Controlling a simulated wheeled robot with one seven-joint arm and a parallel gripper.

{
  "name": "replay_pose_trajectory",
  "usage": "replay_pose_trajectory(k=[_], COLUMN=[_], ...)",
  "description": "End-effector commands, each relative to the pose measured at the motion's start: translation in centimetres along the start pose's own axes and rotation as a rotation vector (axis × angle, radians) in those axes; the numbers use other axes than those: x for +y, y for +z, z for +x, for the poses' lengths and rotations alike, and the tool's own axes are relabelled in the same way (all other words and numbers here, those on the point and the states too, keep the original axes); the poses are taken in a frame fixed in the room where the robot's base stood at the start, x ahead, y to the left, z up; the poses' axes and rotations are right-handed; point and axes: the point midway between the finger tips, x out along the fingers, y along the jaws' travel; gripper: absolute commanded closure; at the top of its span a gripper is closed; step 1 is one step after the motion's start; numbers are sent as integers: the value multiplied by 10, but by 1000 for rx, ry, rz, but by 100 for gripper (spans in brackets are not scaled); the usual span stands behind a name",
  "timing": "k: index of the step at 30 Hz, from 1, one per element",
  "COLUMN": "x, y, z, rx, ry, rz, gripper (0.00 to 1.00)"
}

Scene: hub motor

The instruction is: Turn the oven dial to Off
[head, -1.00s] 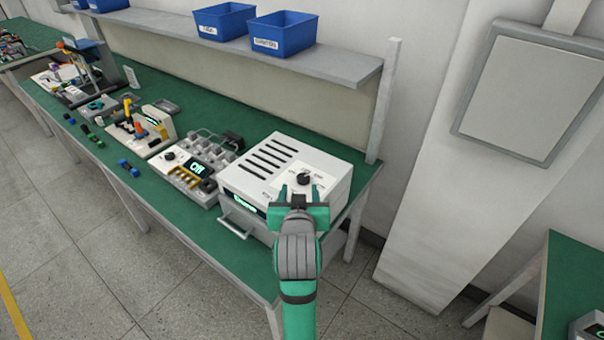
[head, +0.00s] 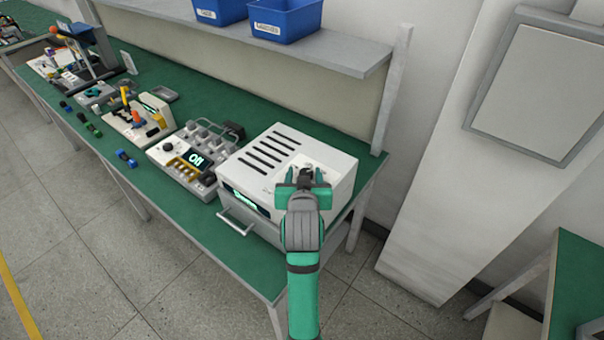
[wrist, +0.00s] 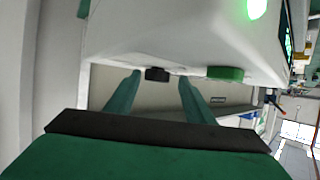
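The oven is a white box (head: 262,185) with dark top slots and a front handle, at the right end of the green bench. Its dial is a black knob (head: 306,172) on a pale plate on top, partly hidden by my gripper. My gripper (head: 305,178) is open, its teal fingers on either side of the dial in the head view. In the wrist view the dark dial (wrist: 157,74) shows in the gap between the open fingers (wrist: 158,92), near the tips. No contact is visible, and I cannot tell the exact depth. The dial's setting is not readable.
A device with a lit display (head: 190,160) stands left of the oven. A shelf (head: 330,55) with blue bins (head: 285,20) is above. A post (head: 392,90) stands behind right.

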Motion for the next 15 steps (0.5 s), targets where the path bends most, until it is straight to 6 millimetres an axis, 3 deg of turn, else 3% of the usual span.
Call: replay_pose_trajectory(k=[1,5,7,15], x=[3,4,-6,-3], y=[0,0,0,0], z=[0,0,0,-1], rx=[0,0,0,-1], ry=[4,5,-5,-34], rz=[2,2,-3,-14], gripper=[63,92,92,92])
